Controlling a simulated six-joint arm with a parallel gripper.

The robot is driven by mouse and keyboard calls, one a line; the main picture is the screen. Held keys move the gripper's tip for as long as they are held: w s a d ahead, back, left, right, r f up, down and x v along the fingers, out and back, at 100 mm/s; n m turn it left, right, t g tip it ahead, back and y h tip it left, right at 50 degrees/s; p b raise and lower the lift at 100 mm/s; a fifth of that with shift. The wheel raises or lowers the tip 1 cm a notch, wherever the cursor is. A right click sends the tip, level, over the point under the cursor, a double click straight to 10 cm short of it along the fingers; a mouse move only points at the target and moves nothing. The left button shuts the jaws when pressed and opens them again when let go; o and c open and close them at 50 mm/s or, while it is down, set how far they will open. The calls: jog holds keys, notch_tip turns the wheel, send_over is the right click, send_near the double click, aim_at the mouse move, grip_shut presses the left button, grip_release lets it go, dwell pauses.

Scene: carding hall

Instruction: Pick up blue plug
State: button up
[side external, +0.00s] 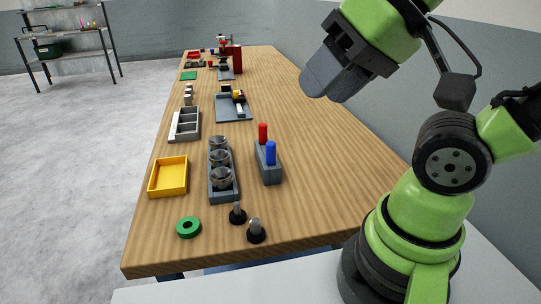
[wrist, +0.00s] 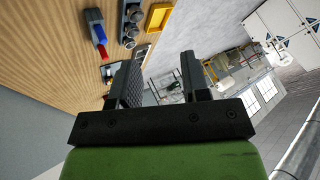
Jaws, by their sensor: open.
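A red plug (side external: 263,133) stands at the block's far end. In the wrist view the blue plug (wrist: 101,36) and the red plug (wrist: 103,52) show at the upper left, beside the dark block (wrist: 92,17). My gripper (side external: 318,84) is raised above the table, to the right of the plugs and well apart from them. In the wrist view my gripper (wrist: 162,82) has its fingers spread with nothing between them.
A grey holder with metal cups (side external: 221,178) stands just left of the block. A yellow tray (side external: 168,177), a green ring (side external: 188,228) and two black knobs (side external: 256,231) are nearby. A grey compartment tray (side external: 185,124) lies farther back. The table's right side is clear.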

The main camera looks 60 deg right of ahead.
jog(key=shift+o, duration=1.3)
